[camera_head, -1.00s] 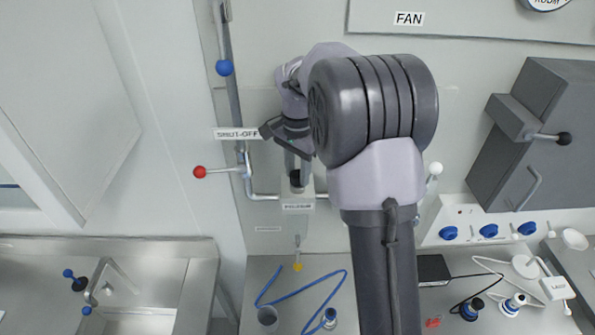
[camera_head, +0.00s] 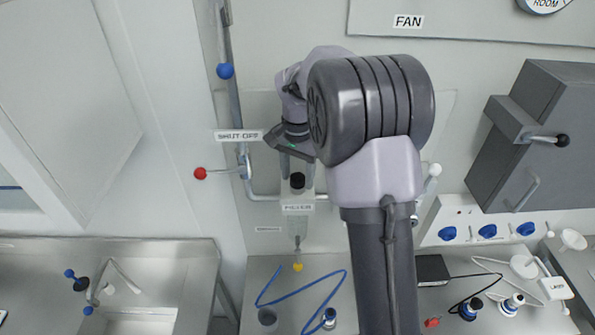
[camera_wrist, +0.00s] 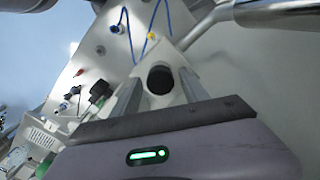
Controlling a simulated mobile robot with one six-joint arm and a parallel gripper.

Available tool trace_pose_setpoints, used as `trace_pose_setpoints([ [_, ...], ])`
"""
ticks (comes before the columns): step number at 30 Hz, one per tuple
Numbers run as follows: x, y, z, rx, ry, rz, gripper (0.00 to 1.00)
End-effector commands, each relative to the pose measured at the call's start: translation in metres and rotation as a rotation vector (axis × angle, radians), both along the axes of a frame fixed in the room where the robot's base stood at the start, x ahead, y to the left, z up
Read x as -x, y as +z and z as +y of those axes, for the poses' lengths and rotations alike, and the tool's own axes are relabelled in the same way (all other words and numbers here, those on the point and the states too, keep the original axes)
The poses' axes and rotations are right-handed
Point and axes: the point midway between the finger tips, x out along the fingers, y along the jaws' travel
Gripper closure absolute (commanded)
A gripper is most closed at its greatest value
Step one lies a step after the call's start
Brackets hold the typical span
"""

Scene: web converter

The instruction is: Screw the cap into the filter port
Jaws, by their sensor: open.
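The black cap (camera_head: 297,181) sits upright at the top of the pale filter housing (camera_head: 298,222), which carries a label in the head view. In the wrist view, the round dark top of the cap (camera_wrist: 160,79) shows between my two fingers. My gripper (camera_head: 298,166) is open above the cap, with a finger to either side in the picture and nothing held. It also shows in the wrist view (camera_wrist: 161,84). The port's thread is hidden under the cap, so how deep it sits cannot be told.
A metal pipe (camera_head: 262,197) runs beside the filter, with a red-knobbed shut-off lever (camera_head: 200,173) to the left. A yellow-tipped drain (camera_head: 298,267) hangs below. A blue hose (camera_head: 300,297) lies on the bench. A grey box (camera_head: 540,140) stands right.

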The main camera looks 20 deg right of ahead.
Motion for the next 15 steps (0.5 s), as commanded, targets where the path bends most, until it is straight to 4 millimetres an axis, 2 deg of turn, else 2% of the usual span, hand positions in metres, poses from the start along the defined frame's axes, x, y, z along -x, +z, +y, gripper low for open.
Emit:
trace_pose_setpoints([
  [3, -0.0002, 0.0031, -0.0002, 0.001, 0.113, -0.001, 0.48],
  [12, -0.0001, 0.0009, 0.0000, -0.001, 0.154, -0.001, 0.48],
  [15, 0.0001, 0.0037, -0.0001, 0.000, 0.256, 0.000, 0.48],
])
